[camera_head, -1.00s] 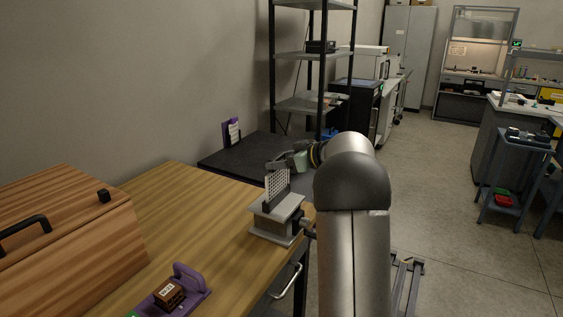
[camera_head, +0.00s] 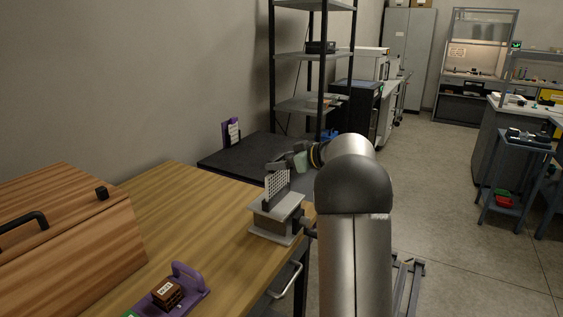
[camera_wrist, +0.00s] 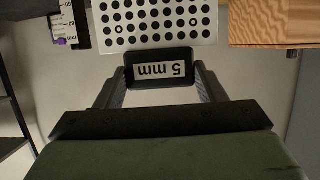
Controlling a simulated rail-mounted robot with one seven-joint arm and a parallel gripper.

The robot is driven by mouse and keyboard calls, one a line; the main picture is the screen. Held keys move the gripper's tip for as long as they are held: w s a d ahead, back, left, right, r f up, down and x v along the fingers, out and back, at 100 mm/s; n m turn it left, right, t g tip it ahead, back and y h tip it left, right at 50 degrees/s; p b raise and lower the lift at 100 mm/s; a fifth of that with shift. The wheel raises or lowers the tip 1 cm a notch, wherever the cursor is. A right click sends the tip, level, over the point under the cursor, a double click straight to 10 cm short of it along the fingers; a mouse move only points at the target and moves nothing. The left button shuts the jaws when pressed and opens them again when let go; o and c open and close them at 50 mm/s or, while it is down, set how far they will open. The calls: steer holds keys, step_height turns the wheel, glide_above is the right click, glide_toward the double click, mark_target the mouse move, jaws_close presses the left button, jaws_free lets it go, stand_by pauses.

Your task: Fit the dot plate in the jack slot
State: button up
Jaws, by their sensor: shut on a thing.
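The dot plate (camera_head: 277,184) is a white plate with rows of black dots and a dark tab marked "5 mm" (camera_wrist: 160,70). My gripper (camera_wrist: 160,66) is shut on that tab, one finger at each side. In the head view my gripper (camera_head: 291,162) is just above the plate. The plate stands upright over the jack (camera_head: 277,225), which has pale top and base plates. A dark slot block (camera_head: 267,206) on the jack's top is at the plate's lower edge. I cannot tell how deep the plate sits in it.
The jack stands near the right edge of the wooden table (camera_head: 190,215). A wooden box (camera_head: 70,230) and a purple holder (camera_head: 188,272) with a brown block are to the left. A purple stand (camera_head: 231,132) is behind on a black surface (camera_head: 255,150).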

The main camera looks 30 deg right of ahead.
steer(key=shift+f+b, duration=0.8)
steer(key=shift+b, duration=0.45)
stand_by(0.5)
steer(key=o, duration=1.3)
steer(key=shift+c, duration=0.2)
steer(key=shift+s+d, duration=0.1)
steer(key=b+v, duration=0.2)
steer(key=v, duration=0.2)
steer(key=shift+s+d+r+b, duration=0.15)
steer(key=shift+s+b, duration=0.15)
steer(key=b+v, duration=0.1)
steer(key=v, duration=1.6)
steer(key=shift+s+b, duration=0.25)
steer(key=shift+b, duration=0.15)
